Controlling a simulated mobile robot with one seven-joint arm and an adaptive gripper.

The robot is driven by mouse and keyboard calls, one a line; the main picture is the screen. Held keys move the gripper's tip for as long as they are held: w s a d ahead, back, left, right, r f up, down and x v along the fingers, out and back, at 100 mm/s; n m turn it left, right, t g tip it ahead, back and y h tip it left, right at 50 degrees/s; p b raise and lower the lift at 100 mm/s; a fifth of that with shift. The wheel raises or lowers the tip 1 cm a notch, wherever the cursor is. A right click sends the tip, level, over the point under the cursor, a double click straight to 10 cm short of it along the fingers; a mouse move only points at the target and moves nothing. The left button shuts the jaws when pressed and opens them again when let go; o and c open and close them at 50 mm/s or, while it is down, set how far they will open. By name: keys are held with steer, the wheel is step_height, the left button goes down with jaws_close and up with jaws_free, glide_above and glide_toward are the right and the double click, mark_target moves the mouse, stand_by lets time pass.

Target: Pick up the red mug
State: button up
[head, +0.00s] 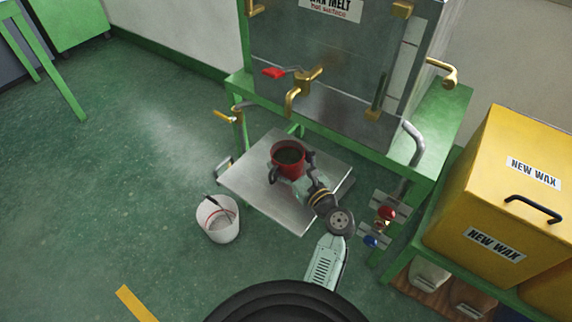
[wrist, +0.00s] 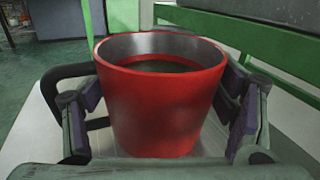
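The red mug (head: 288,157) is upright at the metal tray table, with a dark inside. In the wrist view the mug (wrist: 165,100) fills the middle, and its black handle (wrist: 52,82) sticks out to the left, passing behind the left finger. My gripper (wrist: 163,110) has one finger on each side of the mug, its pads close to the wall. A narrow gap shows beside the left pad lower down; whether the pads press on the mug cannot be told. In the head view my gripper (head: 291,178) reaches the mug from the lower right.
The metal tray table (head: 245,190) stands below the wax melt tank (head: 320,60) and its brass tap (head: 300,90). A white bucket (head: 218,222) is on the floor at left. Yellow new wax boxes (head: 490,200) are at right. The floor at left is open.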

steer(key=c, duration=1.1)
steer(key=shift+c, duration=0.3)
steer(key=shift+r, duration=0.1)
